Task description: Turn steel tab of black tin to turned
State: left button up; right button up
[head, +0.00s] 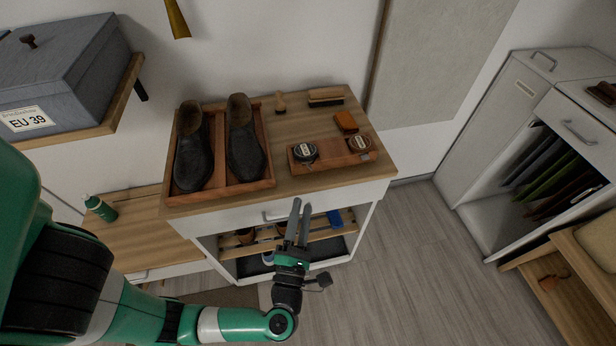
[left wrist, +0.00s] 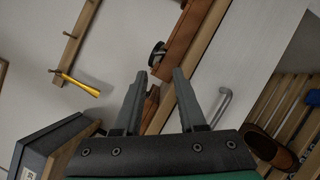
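The black tin (head: 305,152) sits at the left end of a low wooden tray (head: 332,158) on top of the cabinet. Its lid has a pale label; the steel tab is too small to make out. In the left wrist view the tin (left wrist: 157,52) shows beyond my fingertips, at the tray's edge. My left gripper (head: 301,204) is open and empty, in front of the cabinet's front edge and apart from the tin. Its two spread fingers also show in the left wrist view (left wrist: 158,75). My right gripper is not in view.
Two dark shoes (head: 246,138) stand in a wooden box to the left. A brush (head: 325,96) and an orange-brown block (head: 346,121) lie behind. The cabinet's drawer handle (head: 276,216) is near my left gripper.

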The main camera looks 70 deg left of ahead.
aim_at(309, 166)
pick_arm(q)
jog(key=b+x, duration=0.1)
jog(key=x, duration=0.9)
jog(key=shift+d, duration=0.1)
jog(key=shift+c, duration=0.3)
grip_shut()
